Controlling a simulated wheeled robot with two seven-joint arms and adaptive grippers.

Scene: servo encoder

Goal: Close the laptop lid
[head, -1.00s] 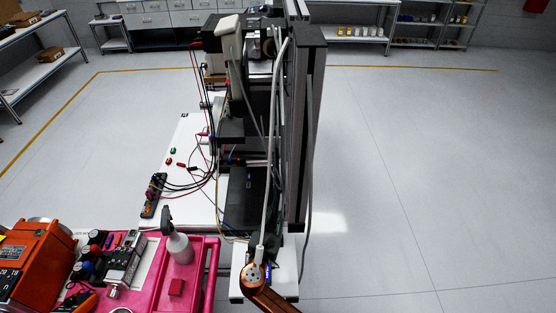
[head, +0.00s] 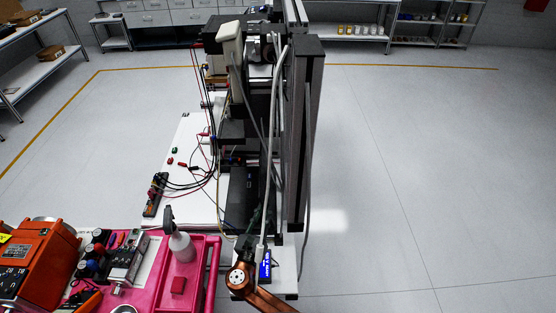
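I cannot clearly make out a laptop. A flat dark panel (head: 243,195) stands at the right end of the white table, partly hidden by cables and equipment, and I cannot tell whether it is the laptop. A copper-coloured arm link of mine comes in at the bottom centre, with its round joint at the near end of the white table. No gripper fingers can be made out at its end. My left gripper is not in view.
The white table (head: 185,205) holds cables and a dark multi-socket strip (head: 155,194). A tall dark column (head: 305,130) rises at its right. A small blue display (head: 265,265) is near the front. A pink cart (head: 205,285) carries a spray bottle (head: 181,246). Floor at right is clear.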

